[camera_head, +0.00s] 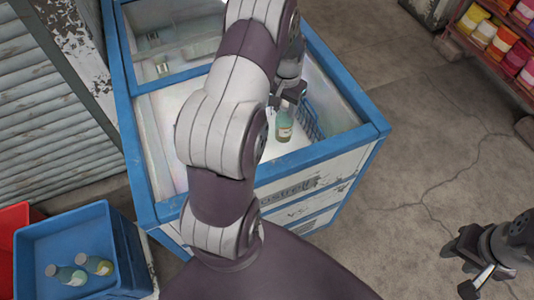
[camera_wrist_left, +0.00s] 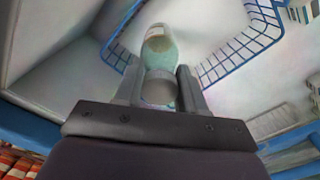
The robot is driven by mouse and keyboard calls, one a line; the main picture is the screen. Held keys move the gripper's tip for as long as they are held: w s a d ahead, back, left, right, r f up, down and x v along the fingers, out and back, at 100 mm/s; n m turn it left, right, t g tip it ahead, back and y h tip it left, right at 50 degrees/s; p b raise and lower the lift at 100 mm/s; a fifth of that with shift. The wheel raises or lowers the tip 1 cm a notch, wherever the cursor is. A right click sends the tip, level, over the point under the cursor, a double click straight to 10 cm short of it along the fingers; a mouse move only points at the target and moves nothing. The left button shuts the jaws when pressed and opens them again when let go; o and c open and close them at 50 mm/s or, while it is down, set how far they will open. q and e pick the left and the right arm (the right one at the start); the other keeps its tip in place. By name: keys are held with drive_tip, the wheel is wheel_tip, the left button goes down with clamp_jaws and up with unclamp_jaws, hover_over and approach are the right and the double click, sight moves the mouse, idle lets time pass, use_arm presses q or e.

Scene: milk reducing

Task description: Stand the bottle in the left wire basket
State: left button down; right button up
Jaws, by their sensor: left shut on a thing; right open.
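My left gripper (camera_head: 289,93) is shut on a bottle (camera_head: 284,124) with pale green contents and a light label. It holds the bottle roughly upright inside the open freezer chest. The bottle also shows between the fingers in the left wrist view (camera_wrist_left: 160,48). Blue wire basket mesh (camera_head: 309,118) stands just right of the bottle. In the left wrist view, blue wire (camera_wrist_left: 240,48) runs on both sides of the bottle; I cannot tell whether it is one basket or two. My arm hides much of the chest. My right gripper (camera_head: 468,268) is open and empty, over the floor.
The chest has a blue rim (camera_head: 320,153) around its opening. A blue crate (camera_head: 70,222) with two bottles lying in it is at lower left, beside a red crate (camera_head: 12,222). Shelves of colourful tubs (camera_head: 492,38) stand at upper right. The floor between is clear.

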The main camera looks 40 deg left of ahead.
sight(283, 130)
use_arm(q)
wheel_tip(283, 130, down, 11)
drive_tip(key=shift+p, duration=0.3)
drive_tip(key=shift+d+f, duration=0.1)
drive_tip(key=c, duration=0.6)
unclamp_jaws()
drive_tip(key=shift+s, duration=0.1)
drive_tip(key=shift+c, duration=0.2)
wheel_tip(283, 130, up, 12)
drive_tip(key=shift+d+r+b, duration=0.1)
drive_tip(key=shift+b, duration=0.2)
drive_tip(key=shift+m+t, duration=0.7)
drive_tip(key=s+d+r, duration=0.2)
drive_tip(key=s+d, duration=0.2)
drive_tip(key=d, duration=0.1)
drive_tip(key=s+d+r, duration=0.3)
drive_tip(key=s+d, duration=0.2)
drive_tip(key=s+d+r, duration=0.2)
drive_tip(key=s+d, duration=0.3)
drive_tip(key=shift+d+r, duration=0.15)
drive_tip(key=shift+r, duration=0.15)
drive_tip(key=shift+w, duration=0.1)
